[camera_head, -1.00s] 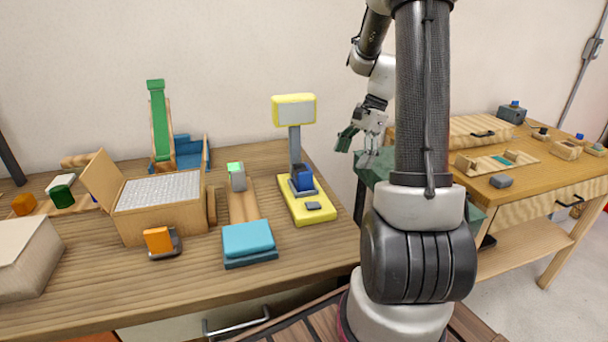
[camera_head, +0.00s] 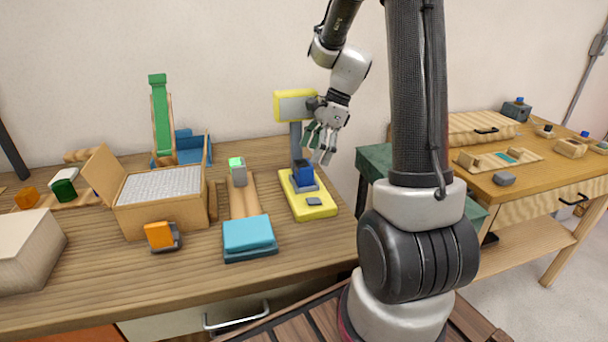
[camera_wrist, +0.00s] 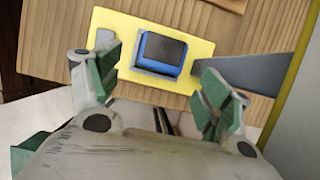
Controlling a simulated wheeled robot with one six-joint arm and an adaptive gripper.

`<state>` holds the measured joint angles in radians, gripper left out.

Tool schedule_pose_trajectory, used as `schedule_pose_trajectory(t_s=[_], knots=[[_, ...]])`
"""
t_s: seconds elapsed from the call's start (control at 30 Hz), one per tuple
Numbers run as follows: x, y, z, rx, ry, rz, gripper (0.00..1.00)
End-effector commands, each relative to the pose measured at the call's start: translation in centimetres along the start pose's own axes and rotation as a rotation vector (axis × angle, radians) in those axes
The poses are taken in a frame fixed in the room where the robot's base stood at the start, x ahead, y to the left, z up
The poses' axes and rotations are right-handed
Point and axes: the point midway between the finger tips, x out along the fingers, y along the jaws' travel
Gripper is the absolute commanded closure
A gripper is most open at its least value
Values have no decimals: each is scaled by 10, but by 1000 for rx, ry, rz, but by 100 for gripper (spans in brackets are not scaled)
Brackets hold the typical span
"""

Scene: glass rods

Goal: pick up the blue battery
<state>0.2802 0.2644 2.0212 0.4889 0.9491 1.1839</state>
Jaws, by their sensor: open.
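The blue battery (camera_head: 303,173) is a small dark-topped blue block. It sits in a grey holder on the yellow base (camera_head: 319,211) of a yellow stand with a grey post. In the wrist view the battery (camera_wrist: 160,50) lies ahead, between and beyond the fingertips. My gripper (camera_head: 317,148) is open and empty, just above and to the right of the battery in the head view. Its green finger pads also show in the wrist view (camera_wrist: 160,88), one on each side, apart from the battery.
The stand's grey post (camera_wrist: 250,72) runs close to the right finger in the wrist view; its yellow head (camera_head: 291,105) is behind my gripper. A blue-topped block (camera_head: 248,233), a wooden box (camera_head: 160,216) and an orange block (camera_head: 159,235) stand to the left on the wooden table.

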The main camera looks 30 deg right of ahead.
Motion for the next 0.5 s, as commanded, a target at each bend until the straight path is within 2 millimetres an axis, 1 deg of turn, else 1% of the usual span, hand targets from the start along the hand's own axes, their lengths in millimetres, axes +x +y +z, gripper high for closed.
schedule_pose_trajectory(t_s=[0.13, 0.33, 0.4, 0.5], knots=[[6, 0, 13, -2, 0, 1, 21], [41, 1, 12, 0, 0, 4, 21], [49, 1, 12, 1, 0, 3, 21], [55, 0, 12, 0, 0, 1, 21]])
